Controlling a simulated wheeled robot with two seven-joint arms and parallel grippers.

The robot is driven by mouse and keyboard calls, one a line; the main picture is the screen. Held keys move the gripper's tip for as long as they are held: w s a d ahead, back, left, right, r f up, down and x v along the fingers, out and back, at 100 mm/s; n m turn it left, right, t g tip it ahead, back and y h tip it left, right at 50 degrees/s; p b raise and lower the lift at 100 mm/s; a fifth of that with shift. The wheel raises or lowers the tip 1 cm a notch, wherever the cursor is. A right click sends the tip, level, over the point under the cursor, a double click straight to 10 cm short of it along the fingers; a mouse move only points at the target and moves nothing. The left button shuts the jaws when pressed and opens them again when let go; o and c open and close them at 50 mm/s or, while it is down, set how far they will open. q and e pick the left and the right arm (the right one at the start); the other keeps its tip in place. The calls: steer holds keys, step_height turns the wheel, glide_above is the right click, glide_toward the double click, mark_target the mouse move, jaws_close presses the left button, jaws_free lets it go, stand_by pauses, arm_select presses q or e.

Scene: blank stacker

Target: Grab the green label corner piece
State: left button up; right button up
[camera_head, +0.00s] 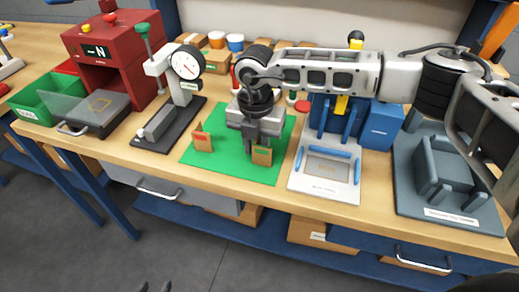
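A green mat (215,160) lies on the wooden bench and bears two small upright wooden pieces. The right piece (262,157) is brown with a small greenish patch on its face, too small to read. The left piece (202,141) is more orange, with a reddish mark. My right gripper (254,149) points down over the mat, its fingers at the right piece. That piece hides part of the fingers, so I cannot tell whether they grip it. Only the dark fingertips of my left gripper (155,288) show at the bottom edge, apart, far from the mat.
A dial gauge stand (186,64) is left of the mat, with a red press (115,50) and a green bin (48,102) beyond. A white-based blue fixture (325,180) stands close on the right, then a grey fixture (445,170). Cups and boxes stand behind.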

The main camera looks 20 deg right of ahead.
jaws_close()
steer(key=shift+r, duration=0.15)
